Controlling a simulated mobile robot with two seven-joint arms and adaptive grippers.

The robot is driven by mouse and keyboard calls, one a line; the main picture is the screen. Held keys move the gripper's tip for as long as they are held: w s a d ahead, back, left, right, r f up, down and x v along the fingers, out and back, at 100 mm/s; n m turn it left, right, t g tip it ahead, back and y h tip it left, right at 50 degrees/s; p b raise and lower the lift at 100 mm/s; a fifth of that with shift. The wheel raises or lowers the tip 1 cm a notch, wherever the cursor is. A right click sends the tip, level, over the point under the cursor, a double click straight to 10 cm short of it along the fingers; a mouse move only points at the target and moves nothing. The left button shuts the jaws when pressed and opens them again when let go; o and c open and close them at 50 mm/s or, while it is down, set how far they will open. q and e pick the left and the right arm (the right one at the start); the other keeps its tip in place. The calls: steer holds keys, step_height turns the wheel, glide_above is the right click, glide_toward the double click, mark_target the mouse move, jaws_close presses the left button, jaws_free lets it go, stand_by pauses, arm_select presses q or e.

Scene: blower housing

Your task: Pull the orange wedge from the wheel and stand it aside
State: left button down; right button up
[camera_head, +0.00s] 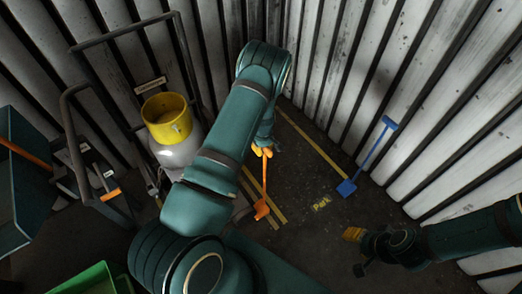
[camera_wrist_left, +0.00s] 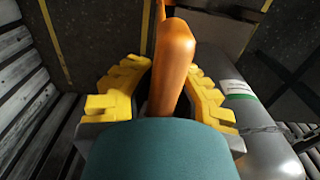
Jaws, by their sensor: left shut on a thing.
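The orange wedge (camera_head: 262,210) has a long thin upright handle. Its block is low, near the yellow floor lines, right of the cylinder trolley. My left gripper (camera_head: 262,151) is shut on the top of the handle. In the left wrist view the thick orange grip (camera_wrist_left: 176,60) sits between the yellow fingers (camera_wrist_left: 165,95). The wheel is not clearly seen behind my arm, so I cannot tell whether the wedge touches it. My right gripper (camera_head: 353,234) is at the lower right, apart from the wedge; its finger gap is unclear.
A grey cylinder with a yellow collar (camera_head: 167,118) stands on a dark trolley (camera_head: 72,125) at left. A blue long-handled wedge (camera_head: 347,187) stands by the right wall. A green bin (camera_head: 88,279) is lower left.

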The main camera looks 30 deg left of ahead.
arm_select(q)
steer(key=shift+w+d+r+b, duration=0.15)
steer(key=shift+w+d+b, duration=0.2)
steer(key=shift+w, duration=0.5)
steer(key=shift+w+d+r+b, duration=0.15)
steer(key=shift+w+d+b, duration=0.15)
steer(key=shift+w, duration=0.55)
steer(key=shift+r, duration=0.1)
steer(key=shift+r+p, duration=0.9)
steer(key=shift+r, duration=0.5)
